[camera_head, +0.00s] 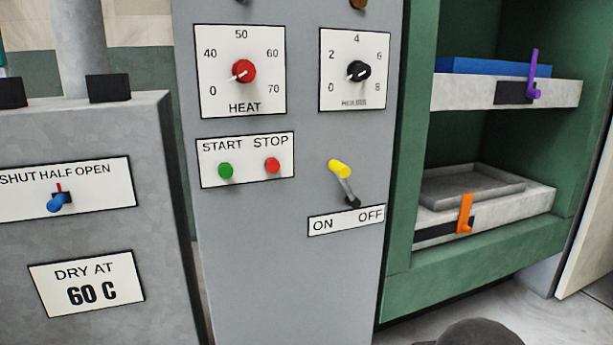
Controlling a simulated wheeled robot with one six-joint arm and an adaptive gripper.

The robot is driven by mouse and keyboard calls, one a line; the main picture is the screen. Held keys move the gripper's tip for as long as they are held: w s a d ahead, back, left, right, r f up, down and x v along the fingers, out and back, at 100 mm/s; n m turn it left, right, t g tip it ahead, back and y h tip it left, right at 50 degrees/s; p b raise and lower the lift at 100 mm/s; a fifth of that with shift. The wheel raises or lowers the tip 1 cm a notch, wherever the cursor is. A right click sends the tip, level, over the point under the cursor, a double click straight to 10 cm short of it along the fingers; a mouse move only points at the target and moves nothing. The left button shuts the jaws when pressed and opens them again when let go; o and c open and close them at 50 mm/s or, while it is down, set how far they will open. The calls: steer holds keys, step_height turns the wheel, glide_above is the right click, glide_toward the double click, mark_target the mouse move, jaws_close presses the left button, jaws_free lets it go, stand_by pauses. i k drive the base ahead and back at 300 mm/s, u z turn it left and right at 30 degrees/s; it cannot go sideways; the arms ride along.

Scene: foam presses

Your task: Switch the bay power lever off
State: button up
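The bay power lever (346,184) is on the grey control panel (270,290), low and right of centre. It has a yellow tip and a dark grey stem on a black pivot. It leans up and to the left from its pivot, toward the ON side. The label plate (346,220) below it reads ON at the left and OFF at the right. Nothing touches the lever. My gripper is not in view.
The START button (226,171) and STOP button (272,165) are left of the lever. The HEAT knob (244,71) and a black knob (358,70) are above. A green shelf unit (480,275) stands right, a grey machine (100,240) left.

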mark_target(342, 171)
steer(key=k, duration=1.25)
steer(key=z, duration=0.7)
steer(key=i, duration=1.25)
steer(key=u, duration=0.75)
